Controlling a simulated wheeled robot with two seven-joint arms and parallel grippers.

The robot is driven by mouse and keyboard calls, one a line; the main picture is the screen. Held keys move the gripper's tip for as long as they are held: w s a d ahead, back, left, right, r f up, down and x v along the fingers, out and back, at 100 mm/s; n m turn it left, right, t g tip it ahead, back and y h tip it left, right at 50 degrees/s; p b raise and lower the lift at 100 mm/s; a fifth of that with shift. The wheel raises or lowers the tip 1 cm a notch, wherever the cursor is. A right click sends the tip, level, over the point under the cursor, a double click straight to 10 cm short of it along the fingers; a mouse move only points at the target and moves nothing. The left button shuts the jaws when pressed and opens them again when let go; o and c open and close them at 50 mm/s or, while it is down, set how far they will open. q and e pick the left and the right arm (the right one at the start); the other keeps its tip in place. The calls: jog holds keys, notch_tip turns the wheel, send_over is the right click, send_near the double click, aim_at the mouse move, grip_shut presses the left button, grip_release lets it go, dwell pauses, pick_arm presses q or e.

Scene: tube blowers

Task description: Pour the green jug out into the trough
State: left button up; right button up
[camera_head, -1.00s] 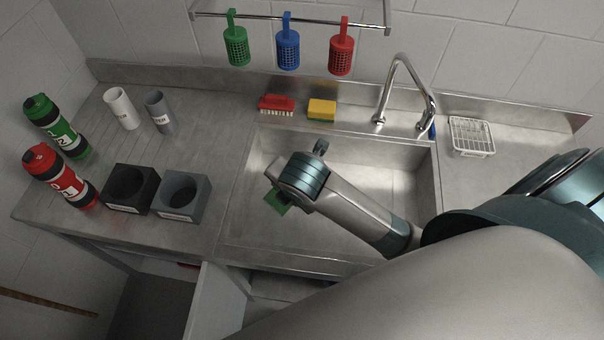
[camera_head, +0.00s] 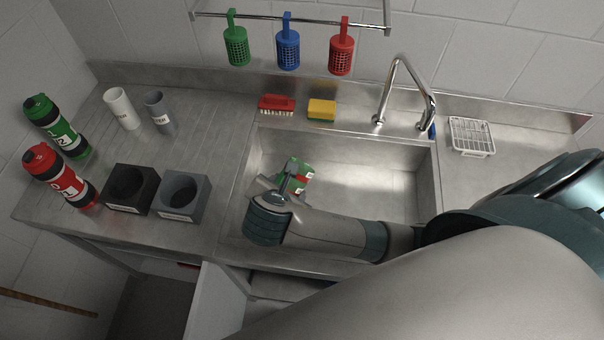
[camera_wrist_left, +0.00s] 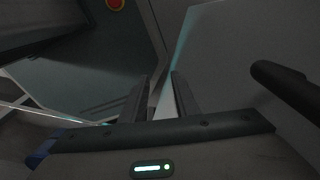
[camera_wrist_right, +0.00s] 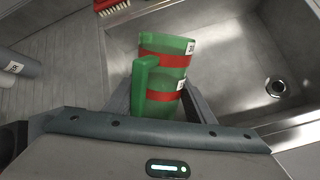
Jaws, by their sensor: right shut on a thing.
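The green jug (camera_head: 301,171), with red bands and white labels, is in my right gripper (camera_head: 285,184), over the metal trough (camera_head: 375,185). In the right wrist view the jug (camera_wrist_right: 172,62) sits between the fingers, its green handle toward the camera. The gripper and wrist hide part of the jug in the head view. I cannot tell its exact tilt or whether anything flows out. The trough's drain (camera_wrist_right: 277,87) shows to the right of the jug. My left gripper (camera_wrist_left: 159,92) is outside the head view; its fingers stand apart with nothing between them.
Green (camera_head: 57,127) and red (camera_head: 60,176) bottles, two cups, and black (camera_head: 130,190) and grey (camera_head: 183,197) square holders stand left of the trough. A red brush (camera_head: 276,103), yellow sponge (camera_head: 321,109) and tap (camera_head: 405,92) are behind it. A wire rack (camera_head: 471,137) is right.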

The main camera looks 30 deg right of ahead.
jog(key=shift+h, duration=0.3)
jog(key=h, duration=0.1)
jog(key=r+n+t+h, duration=0.1)
jog(key=shift+t+h, duration=0.3)
jog(key=shift+h, duration=0.1)
jog(key=shift+r+t+h, duration=0.25)
jog(key=shift+t+h, duration=0.05)
jog(key=shift+h, duration=0.3)
jog(key=shift+r+n+t+h, duration=0.25)
jog(key=shift+n+t+h, duration=0.15)
jog(key=shift+t+h, duration=0.3)
jog(key=h, duration=0.1)
jog(key=r+n+t+h, duration=0.1)
jog(key=shift+h, duration=0.3)
